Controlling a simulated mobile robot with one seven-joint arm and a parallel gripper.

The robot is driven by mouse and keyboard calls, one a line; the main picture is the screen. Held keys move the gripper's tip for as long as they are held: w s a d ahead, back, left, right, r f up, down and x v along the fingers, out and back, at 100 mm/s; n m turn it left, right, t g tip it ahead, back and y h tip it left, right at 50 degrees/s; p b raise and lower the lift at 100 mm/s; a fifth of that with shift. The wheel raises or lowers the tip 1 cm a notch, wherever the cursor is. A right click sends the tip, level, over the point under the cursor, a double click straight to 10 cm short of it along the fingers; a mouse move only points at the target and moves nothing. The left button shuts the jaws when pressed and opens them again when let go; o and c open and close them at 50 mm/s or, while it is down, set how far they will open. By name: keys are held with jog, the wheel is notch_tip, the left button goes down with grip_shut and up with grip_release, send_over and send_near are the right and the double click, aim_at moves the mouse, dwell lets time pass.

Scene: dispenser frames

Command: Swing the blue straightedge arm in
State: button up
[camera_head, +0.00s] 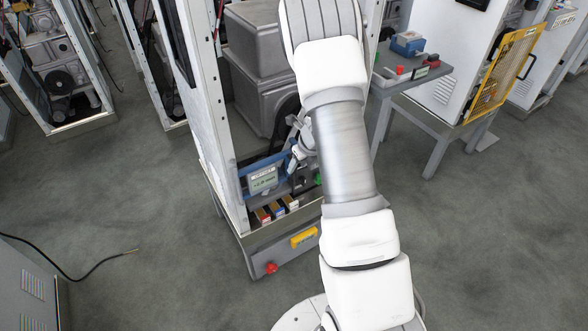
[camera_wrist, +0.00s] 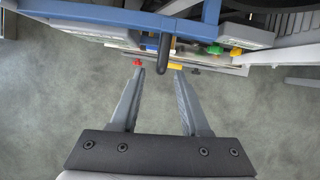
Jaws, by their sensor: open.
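A blue bar, which looks like the blue straightedge arm (camera_wrist: 110,15), runs across the top of the wrist view. A blue bar (camera_head: 262,162) also shows above a small display in the head view, partly hidden by my arm. In the wrist view a dark, rounded peg-like handle (camera_wrist: 165,54) sticks out from below the blue bar, toward the gap between my fingers. My gripper (camera_wrist: 160,76) is open, with one finger on each side of the handle's line. I see no contact. In the head view my arm largely hides the gripper.
The dispenser cabinet has a display unit (camera_head: 262,180), a yellow label (camera_head: 303,237) and a red button (camera_head: 271,268). Its white post (camera_head: 217,130) stands left of the display. A grey side table (camera_head: 432,75) stands at the right.

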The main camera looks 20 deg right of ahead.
jog(key=p+v, duration=0.2)
jog(key=v, duration=0.7)
jog(key=shift+r, duration=0.2)
notch_tip(320, 180, up, 24)
jog(key=s+m+t+h+p, duration=0.1)
jog(key=m+t+h, duration=0.35)
jog(key=m, duration=1.35)
jog(key=s+a+r+m+g+y, duration=0.1)
jog(key=s+a+m, duration=0.4)
jog(key=s, duration=0.3)
jog(key=s+a+r+m+g+y+p, duration=0.1)
jog(key=s+a+m, duration=0.3)
jog(key=s+m, duration=0.4)
jog(key=s+a+r+m+g+y, duration=0.1)
jog(key=s+a+r+m, duration=0.1)
jog(key=s+a+m, duration=0.3)
jog(key=s+m, duration=0.2)
jog(key=s, duration=0.1)
jog(key=shift+a+r+p, duration=0.3)
jog(key=shift+a+p, duration=0.05)
jog(key=shift+y, duration=0.25)
